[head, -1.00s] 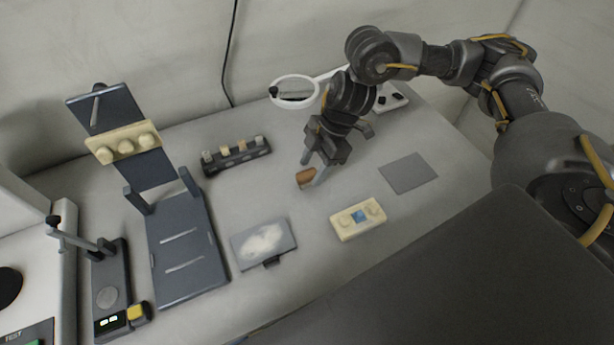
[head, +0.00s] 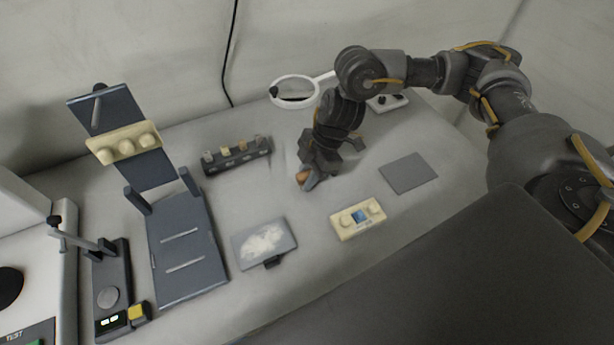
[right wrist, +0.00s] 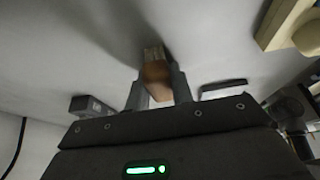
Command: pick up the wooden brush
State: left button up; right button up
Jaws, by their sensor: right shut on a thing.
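The wooden brush (head: 303,178) is a small brown piece on the table, at the middle of the head view and mostly hidden by my right gripper. In the right wrist view the brush (right wrist: 155,72) stands between the two fingers, brown with a paler, greyish far end. My right gripper (head: 308,184) is shut on it, and the fingers (right wrist: 157,92) touch its sides in the right wrist view. I cannot tell whether the brush is clear of the table. My left gripper is not in view.
A dark rack (head: 237,160), a powder-covered plate (head: 264,242) and a dark stand (head: 186,250) are leftward. A white-rimmed magnifier (head: 272,101) is behind.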

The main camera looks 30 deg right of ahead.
aim_at(302, 176)
jog(key=shift+r, duration=0.1)
